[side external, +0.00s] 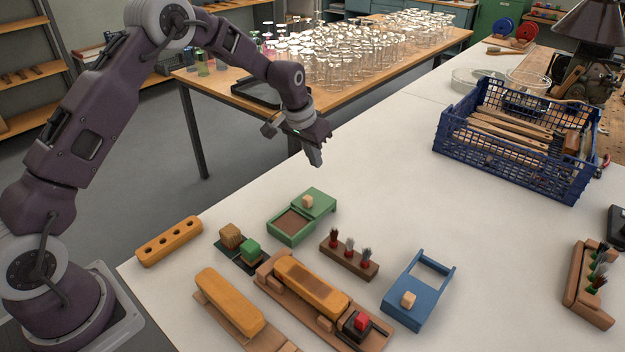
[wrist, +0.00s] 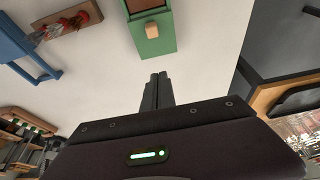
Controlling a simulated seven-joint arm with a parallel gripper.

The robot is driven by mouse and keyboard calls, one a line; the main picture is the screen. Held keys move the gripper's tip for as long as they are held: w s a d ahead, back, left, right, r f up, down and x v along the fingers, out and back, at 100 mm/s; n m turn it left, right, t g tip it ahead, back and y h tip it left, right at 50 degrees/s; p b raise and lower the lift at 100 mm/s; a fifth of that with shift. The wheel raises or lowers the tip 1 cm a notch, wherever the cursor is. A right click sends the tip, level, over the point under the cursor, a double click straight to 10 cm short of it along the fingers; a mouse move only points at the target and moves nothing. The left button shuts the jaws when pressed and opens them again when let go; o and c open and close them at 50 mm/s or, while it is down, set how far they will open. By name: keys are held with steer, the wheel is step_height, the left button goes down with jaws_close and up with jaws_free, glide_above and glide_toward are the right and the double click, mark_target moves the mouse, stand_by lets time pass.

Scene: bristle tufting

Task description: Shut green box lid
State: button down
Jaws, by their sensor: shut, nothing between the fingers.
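The green box (side external: 291,234) sits on the white table near the middle of the side view. Its sliding lid (side external: 318,201) has a small wooden knob (side external: 308,201) and stands partly open, toward the upper right. The box's brown inside shows at the lower left. In the wrist view the green lid (wrist: 152,14) is at the top, with its knob (wrist: 151,30) toward me. My gripper (side external: 316,160) is shut and empty, above the table and beyond the lid's far end, apart from it. It also shows in the wrist view (wrist: 158,78).
A blue box (side external: 416,310) with a knobbed lid and a brown block with tufts (side external: 349,262) stand to the right. A fixture holding a wooden brush body (side external: 311,287) is in front. A blue crate (side external: 480,158) is farther back. The table between gripper and crate is clear.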

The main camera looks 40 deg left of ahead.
glide_above(317, 199)
steer(key=w, duration=0.2)
step_height(317, 199, down, 8)
steer(key=shift+f, duration=0.1)
steer(key=s, duration=0.3)
steer(key=shift+a+f, duration=0.1)
steer(key=shift+f, duration=0.25)
steer(key=shift+s, duration=0.4)
steer(key=s, duration=0.9)
steer(key=shift+s, duration=0.55)
